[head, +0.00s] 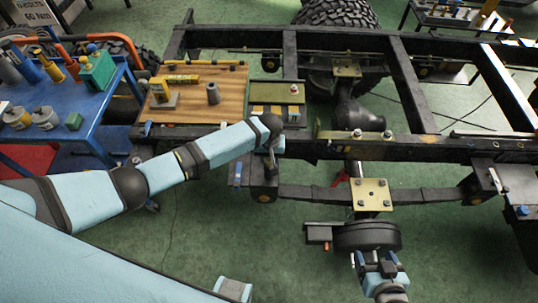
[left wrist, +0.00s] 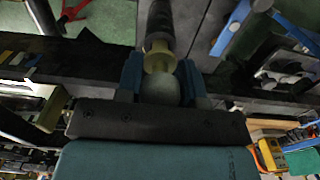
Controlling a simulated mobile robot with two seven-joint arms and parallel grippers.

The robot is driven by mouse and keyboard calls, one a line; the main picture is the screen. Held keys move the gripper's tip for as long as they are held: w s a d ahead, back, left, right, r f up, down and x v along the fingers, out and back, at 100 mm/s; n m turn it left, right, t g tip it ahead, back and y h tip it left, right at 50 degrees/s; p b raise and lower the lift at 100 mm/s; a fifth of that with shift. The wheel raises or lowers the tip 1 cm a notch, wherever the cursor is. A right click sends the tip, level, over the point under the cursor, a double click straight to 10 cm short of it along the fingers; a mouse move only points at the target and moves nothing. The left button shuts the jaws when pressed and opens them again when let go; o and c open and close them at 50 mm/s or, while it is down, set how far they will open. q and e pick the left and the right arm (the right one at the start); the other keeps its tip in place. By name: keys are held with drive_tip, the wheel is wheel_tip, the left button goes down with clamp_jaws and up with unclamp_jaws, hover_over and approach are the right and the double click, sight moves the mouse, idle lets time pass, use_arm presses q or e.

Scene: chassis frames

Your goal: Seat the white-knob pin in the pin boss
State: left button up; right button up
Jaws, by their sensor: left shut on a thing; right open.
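My left gripper (head: 276,152) is at the near chassis rail, below the corner of the wooden board. In the left wrist view its two blue fingers (left wrist: 159,82) are shut on the white-knob pin (left wrist: 160,90), one on each side of the round knob. A yellowish collar (left wrist: 158,57) shows just beyond the knob, in line with a dark cylindrical part (left wrist: 161,22). I cannot tell whether that part is the pin boss or how deep the pin sits. My right gripper (head: 381,268) is open, low in the head view, near the round black drum.
The black chassis rail (head: 430,150) crosses the view. A brass plate (head: 370,194) and a black drum (head: 366,236) sit below it. A wooden board (head: 215,105) with tools lies on the frame. A blue workbench (head: 110,108) stands at left. Green floor is open at lower middle.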

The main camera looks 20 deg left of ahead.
use_arm(q)
drive_tip(key=shift+f+b, duration=0.35)
drive_tip(key=shift+f, duration=0.55)
idle(0.3)
drive_tip(key=o, duration=1.1)
drive_tip(key=shift+r+p, duration=1.5)
drive_tip(key=shift+p, duration=0.5)
